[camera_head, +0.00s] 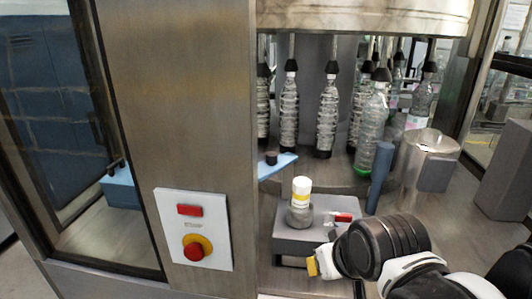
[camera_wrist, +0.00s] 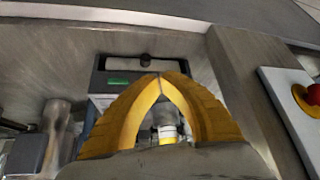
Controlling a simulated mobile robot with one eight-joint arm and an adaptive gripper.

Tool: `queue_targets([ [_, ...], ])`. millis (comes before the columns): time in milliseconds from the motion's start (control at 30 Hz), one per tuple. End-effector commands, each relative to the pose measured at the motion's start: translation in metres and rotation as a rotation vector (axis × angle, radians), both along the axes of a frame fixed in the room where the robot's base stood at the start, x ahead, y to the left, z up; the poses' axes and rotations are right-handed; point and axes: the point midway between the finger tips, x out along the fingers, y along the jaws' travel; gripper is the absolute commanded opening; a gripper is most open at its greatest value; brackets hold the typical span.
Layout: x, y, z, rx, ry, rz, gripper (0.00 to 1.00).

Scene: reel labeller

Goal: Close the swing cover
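I cannot tell for certain which part is the swing cover. In the head view a pale blue plate (camera_head: 279,166) with a black knob juts out beside the steel column. Below it is a grey block (camera_head: 290,240) with a red switch or label (camera_head: 343,217), and a small jar with a white and yellow top (camera_head: 301,195) is on it. My gripper (camera_head: 313,266) is low, at the right front of the block. In the wrist view my yellow fingers (camera_wrist: 159,77) meet at their tips, with nothing visibly held. The jar (camera_wrist: 166,132) shows between them, partly hidden.
Several bottles (camera_head: 327,115) hang at the back of the bay. A steel cylinder (camera_head: 432,147) and a blue post (camera_head: 380,178) stand at the right. The column (camera_head: 185,100) bears a panel with a red emergency button (camera_head: 194,250), left of the block.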

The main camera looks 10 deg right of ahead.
Motion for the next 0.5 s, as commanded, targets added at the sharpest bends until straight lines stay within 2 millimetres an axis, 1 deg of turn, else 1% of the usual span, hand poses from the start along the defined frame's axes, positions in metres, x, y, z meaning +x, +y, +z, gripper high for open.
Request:
queue_targets([
  [33, 0.017, 0.003, 0.038, -0.004, 0.014, 0.021, 0.0],
  [67, 0.028, 0.006, 0.054, -0.007, 0.023, 0.036, 0.0],
  [100, 0.043, 0.009, 0.075, -0.012, 0.039, 0.056, 0.0],
  [167, 0.068, 0.015, 0.103, -0.019, 0.061, 0.091, 0.0],
  [200, 0.085, 0.019, 0.12, -0.023, 0.077, 0.114, 0.0],
  [267, 0.11, 0.026, 0.142, -0.029, 0.099, 0.15, 0.0],
  [300, 0.128, 0.03, 0.155, -0.032, 0.112, 0.174, 0.0],
  [367, 0.154, 0.038, 0.173, -0.037, 0.134, 0.209, 0.0],
  [400, 0.171, 0.043, 0.182, -0.04, 0.148, 0.234, 0.0],
  [467, 0.197, 0.05, 0.195, -0.045, 0.169, 0.271, 0.0],
  [500, 0.213, 0.056, 0.201, -0.048, 0.183, 0.294, 0.0],
])
